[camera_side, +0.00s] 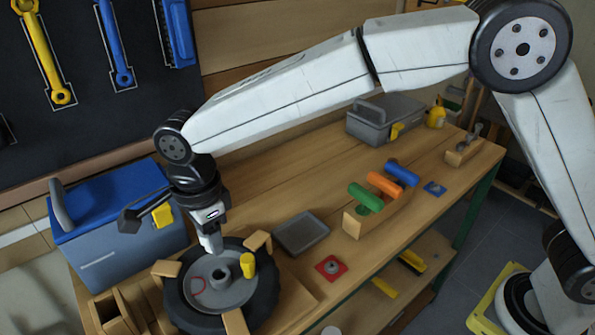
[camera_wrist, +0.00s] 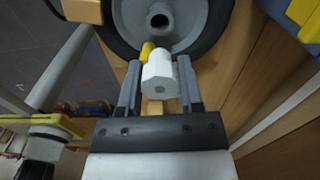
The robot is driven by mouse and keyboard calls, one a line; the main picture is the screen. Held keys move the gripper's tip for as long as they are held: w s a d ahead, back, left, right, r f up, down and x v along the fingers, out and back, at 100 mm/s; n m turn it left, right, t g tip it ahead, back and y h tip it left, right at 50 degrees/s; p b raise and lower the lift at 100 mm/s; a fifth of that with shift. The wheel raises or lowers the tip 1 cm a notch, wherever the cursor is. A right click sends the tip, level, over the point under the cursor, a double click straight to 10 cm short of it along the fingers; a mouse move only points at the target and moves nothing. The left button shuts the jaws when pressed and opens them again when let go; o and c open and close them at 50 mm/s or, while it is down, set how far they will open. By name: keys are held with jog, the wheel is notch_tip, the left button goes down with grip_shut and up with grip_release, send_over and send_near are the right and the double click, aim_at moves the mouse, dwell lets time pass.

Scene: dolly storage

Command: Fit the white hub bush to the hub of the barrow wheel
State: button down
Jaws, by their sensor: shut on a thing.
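The barrow wheel (camera_side: 177,300) lies flat on the bench, a black tyre around a grey disc with a raised hub (camera_side: 220,266). The open hub (camera_wrist: 160,18) also shows at the top of the wrist view. My gripper (camera_wrist: 159,84) is shut on the white hub bush (camera_wrist: 157,70), with one finger on each side. In the side view, my gripper (camera_side: 212,242) points down just above the wheel, close to the hub and slightly behind it. The bush is apart from the hub in the wrist view. It is hard to tell from the fingers in the side view.
A yellow peg-like piece (camera_side: 247,265) stands on the wheel disc beside the hub. Wooden blocks (camera_side: 258,241) surround the tyre. A blue-lidded cool box (camera_side: 120,250) stands left of my gripper. A grey tray (camera_side: 302,234) and a red square piece (camera_side: 331,267) lie to the right.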

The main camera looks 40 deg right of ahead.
aim_at(217, 267)
jog(key=shift+f, duration=0.15)
jog(key=shift+f, duration=2.65)
jog(key=shift+f, duration=1.3)
jog(key=shift+r, duration=0.15)
jog(key=shift+r, duration=0.5)
jog(key=shift+f, duration=0.55)
jog(key=shift+c, duration=0.8)
grip_release()
